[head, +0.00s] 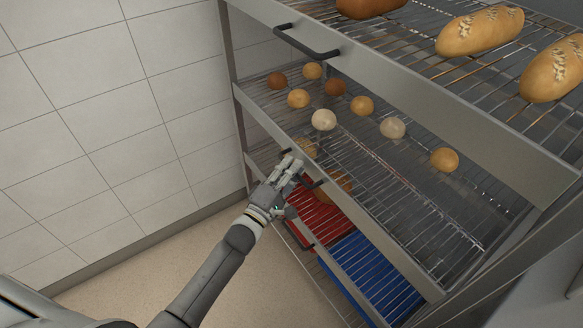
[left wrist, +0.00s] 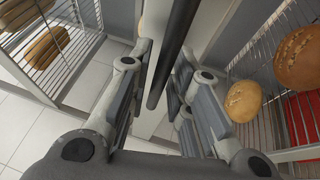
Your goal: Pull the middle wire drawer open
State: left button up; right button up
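The middle wire drawer (head: 385,240) has a grey metal front and a wire floor with several round rolls. Its dark bar handle (head: 318,183) is on the front, partly hidden behind my left gripper (head: 290,166). In the left wrist view the handle bar (left wrist: 170,50) runs between the two fingers of my left gripper (left wrist: 160,85). The fingers are apart, with a gap showing on each side of the bar, so the gripper is open around the handle. I cannot tell whether a finger touches it. My right gripper is in neither view.
Above is a drawer with long loaves (head: 480,31) and its own dark handle (head: 308,42). Below, a lower drawer holds a red tray (head: 318,222) and a blue tray (head: 375,275). A tiled wall (head: 90,110) stands at the left. Floor (head: 150,270) in front is clear.

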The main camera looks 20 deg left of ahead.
pick_arm(q)
jog(key=shift+w, duration=0.15)
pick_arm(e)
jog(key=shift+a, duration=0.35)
pick_arm(q)
grip_shut()
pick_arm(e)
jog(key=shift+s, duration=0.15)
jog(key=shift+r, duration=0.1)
pick_arm(q)
jog(key=s+a+p, duration=0.3)
jog(key=s+a, duration=0.7)
jog(key=s, duration=0.2)
jog(key=s+a+p, duration=0.3)
jog(key=s+a, duration=0.7)
jog(key=s, duration=0.3)
jog(key=shift+s+p, duration=0.3)
jog(key=shift+p, duration=0.05)
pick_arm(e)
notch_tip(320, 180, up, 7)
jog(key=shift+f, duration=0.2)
pick_arm(q)
grip_release()
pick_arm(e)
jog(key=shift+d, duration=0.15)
